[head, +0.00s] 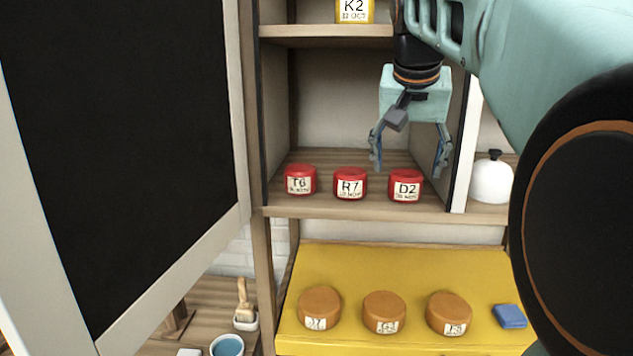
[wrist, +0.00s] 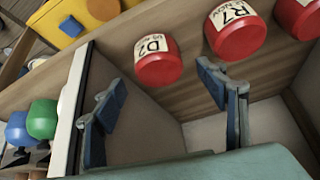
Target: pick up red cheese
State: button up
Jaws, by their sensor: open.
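Three red cheeses with white labels stand in a row on the middle wooden shelf. In the head view they are T6 (head: 300,172) at left, R7 (head: 350,176) in the middle and D2 (head: 406,178) at right. My gripper (head: 410,168) is open and empty, above and behind the row near D2. In the wrist view the open fingers (wrist: 158,100) point towards D2 (wrist: 158,70), which lies just beyond them. R7 (wrist: 240,42) is to its right. The third red cheese (wrist: 300,14) is cut by the picture's edge. No finger visibly touches a cheese.
The shelf's upright side panel (head: 462,140) stands close right of my gripper. A yellow K2 cheese (head: 354,10) sits on the shelf above. Orange cheeses (head: 384,305) and a blue block (head: 509,316) lie on the yellow surface (head: 400,262) below. A white kettle-like pot (head: 492,180) stands right.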

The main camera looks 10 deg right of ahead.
aim_at(406, 173)
jog(key=x, duration=0.3)
jog(key=shift+w+d+f, duration=0.1)
jog(key=shift+w+f, duration=0.05)
jog(key=shift+f, duration=0.05)
jog(key=c, duration=1.4)
jog(key=shift+o, duration=0.2)
jog(key=shift+r, duration=0.15)
